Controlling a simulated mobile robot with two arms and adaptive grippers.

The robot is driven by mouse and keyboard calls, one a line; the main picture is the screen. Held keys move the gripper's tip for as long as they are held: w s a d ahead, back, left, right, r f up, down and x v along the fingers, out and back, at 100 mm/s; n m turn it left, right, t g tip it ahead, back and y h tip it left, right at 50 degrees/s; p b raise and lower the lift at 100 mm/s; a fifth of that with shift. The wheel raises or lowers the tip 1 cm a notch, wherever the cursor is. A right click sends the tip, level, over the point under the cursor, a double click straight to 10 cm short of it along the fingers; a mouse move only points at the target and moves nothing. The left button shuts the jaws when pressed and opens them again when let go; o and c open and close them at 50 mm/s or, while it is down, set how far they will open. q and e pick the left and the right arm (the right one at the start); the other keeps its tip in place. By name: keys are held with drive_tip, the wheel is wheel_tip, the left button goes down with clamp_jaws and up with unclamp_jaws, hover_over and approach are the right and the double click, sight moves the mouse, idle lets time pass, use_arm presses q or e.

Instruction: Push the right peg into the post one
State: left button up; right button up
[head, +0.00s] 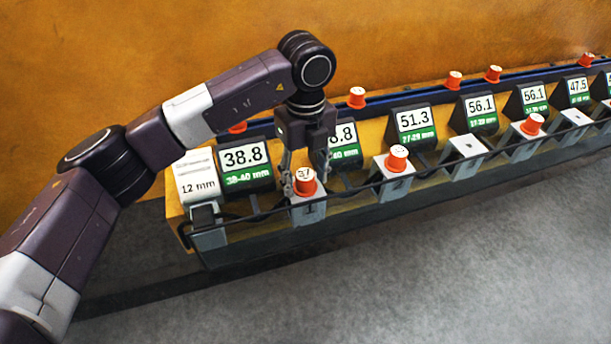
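A red-orange peg (305,183) with a mark like "37" on its top stands upright at the grey post numbered 1 (308,212). How deep it sits in the post cannot be seen. My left gripper (306,180) points down over this post, one finger at each side of the peg, and looks shut on it. Another red peg (397,158) stands at post 2 (394,180). My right gripper is out of view.
Another red peg (532,124) stands farther right; loose-looking ones (356,97) line the back. A dark rail (350,190) runs past the posts. The grey floor in front is clear.

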sight(305, 175)
use_arm(q)
wheel_tip(305, 175, up, 12)
idle(0.6)
drive_tip(key=shift+f, duration=0.1)
idle(0.6)
